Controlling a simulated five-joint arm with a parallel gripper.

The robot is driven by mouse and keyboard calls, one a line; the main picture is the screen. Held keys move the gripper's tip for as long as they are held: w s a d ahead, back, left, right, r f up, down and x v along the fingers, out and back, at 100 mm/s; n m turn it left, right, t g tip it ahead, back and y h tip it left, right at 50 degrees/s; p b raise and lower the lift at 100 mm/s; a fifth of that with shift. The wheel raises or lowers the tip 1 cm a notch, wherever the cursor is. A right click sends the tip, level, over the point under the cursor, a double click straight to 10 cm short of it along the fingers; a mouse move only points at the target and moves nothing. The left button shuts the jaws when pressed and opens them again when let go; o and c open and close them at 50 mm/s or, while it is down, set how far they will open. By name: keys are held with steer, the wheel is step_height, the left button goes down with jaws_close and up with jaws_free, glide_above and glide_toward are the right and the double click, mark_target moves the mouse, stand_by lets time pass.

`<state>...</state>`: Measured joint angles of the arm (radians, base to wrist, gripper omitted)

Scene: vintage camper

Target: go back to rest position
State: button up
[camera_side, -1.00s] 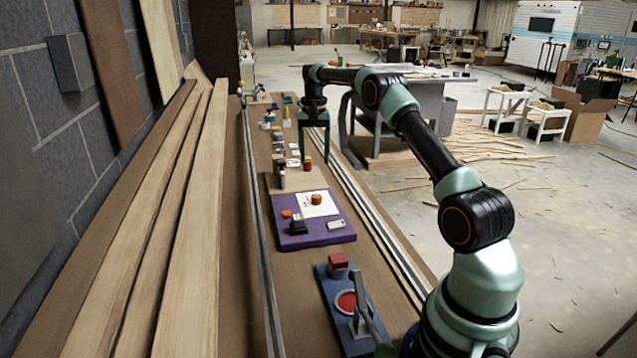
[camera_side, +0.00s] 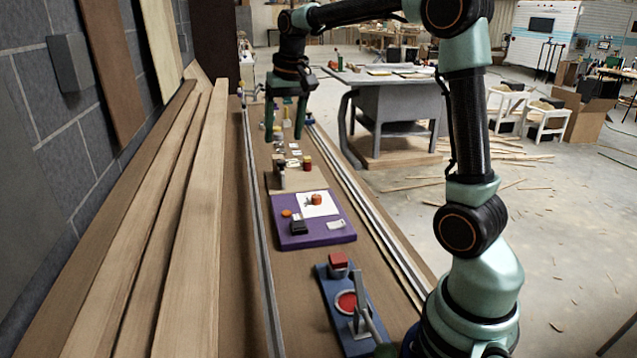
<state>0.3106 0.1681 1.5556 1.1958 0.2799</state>
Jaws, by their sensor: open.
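My gripper (camera_side: 284,138) hangs from my arm, pointing down above the far part of the long bench (camera_side: 300,272). Its two green fingers are apart, and nothing shows between them. It is clear of the purple board and the blue press, which are nearer to the camera. Part of the far bench and some small items there are hidden behind the gripper.
A purple board (camera_side: 330,234) holds a white sheet, an orange-red piece (camera_side: 317,199) and a dark block (camera_side: 299,228). A blue press-like tool (camera_side: 333,300) with a lever stands nearer. Metal rails (camera_side: 265,290) and long planks (camera_side: 190,230) run along the bench. A grey table (camera_side: 400,95) stands behind.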

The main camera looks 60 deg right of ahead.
steer(key=s+a+f+n+t, duration=0.3)
steer(key=s+a+n, duration=0.3)
steer(key=s+a, duration=0.8)
steer(key=shift+s+f+n+y, duration=0.2)
steer(key=shift+s+n+y, duration=0.2)
steer(key=shift+s, duration=0.1)
